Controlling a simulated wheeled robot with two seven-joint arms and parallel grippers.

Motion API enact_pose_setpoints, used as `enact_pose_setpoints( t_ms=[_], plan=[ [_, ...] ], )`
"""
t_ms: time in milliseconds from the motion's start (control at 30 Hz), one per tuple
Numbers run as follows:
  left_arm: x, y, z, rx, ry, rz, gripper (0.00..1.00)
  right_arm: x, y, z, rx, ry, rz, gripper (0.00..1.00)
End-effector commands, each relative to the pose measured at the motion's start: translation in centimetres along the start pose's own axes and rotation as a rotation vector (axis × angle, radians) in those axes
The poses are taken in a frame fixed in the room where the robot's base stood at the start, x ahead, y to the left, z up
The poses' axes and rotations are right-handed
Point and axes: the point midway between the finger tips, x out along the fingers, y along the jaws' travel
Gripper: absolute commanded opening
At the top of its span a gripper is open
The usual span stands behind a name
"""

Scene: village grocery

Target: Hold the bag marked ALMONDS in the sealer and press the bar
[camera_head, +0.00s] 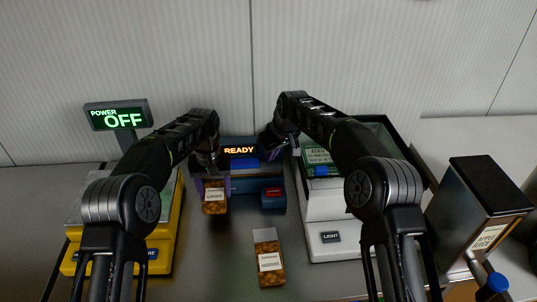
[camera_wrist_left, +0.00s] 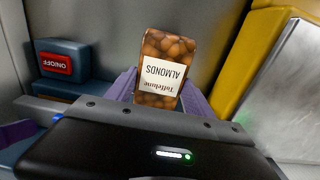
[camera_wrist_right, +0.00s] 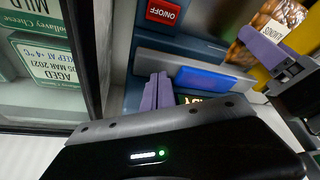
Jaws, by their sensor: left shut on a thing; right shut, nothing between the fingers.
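The bag marked ALMONDS (camera_wrist_left: 165,68), brown nuts with a white label, is held in my left gripper (camera_wrist_left: 158,98), its purple fingers on either side. In the head view the bag (camera_head: 214,201) hangs at the front left of the blue sealer (camera_head: 243,185); whether its edge is inside the slot is hidden. The sealer has a lit READY display (camera_head: 239,150), a bright blue bar (camera_wrist_right: 207,80) and a red ON/OFF switch (camera_wrist_right: 163,12). My right gripper (camera_wrist_right: 157,92) is shut and empty, close to the bar's end near the display; contact cannot be told.
A yellow scale (camera_head: 163,235) with a POWER OFF display (camera_head: 118,116) is at left. A white case (camera_head: 330,238) with green cheese packs is at right, beside a dark-topped dispenser (camera_head: 485,190).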

Motion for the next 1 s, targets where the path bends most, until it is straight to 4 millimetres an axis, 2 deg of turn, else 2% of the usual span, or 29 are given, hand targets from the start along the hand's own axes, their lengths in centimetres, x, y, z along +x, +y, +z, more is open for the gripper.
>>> enact_pose_setpoints(
  t_ms=[1000],
  plan=[
    [0.0, 0.0, 0.0, 0.0, 0.001, 0.0, 0.09, 1.2, 0.0, 0.5, 0.0, -0.001, 0.0, 0.0]
  ],
)
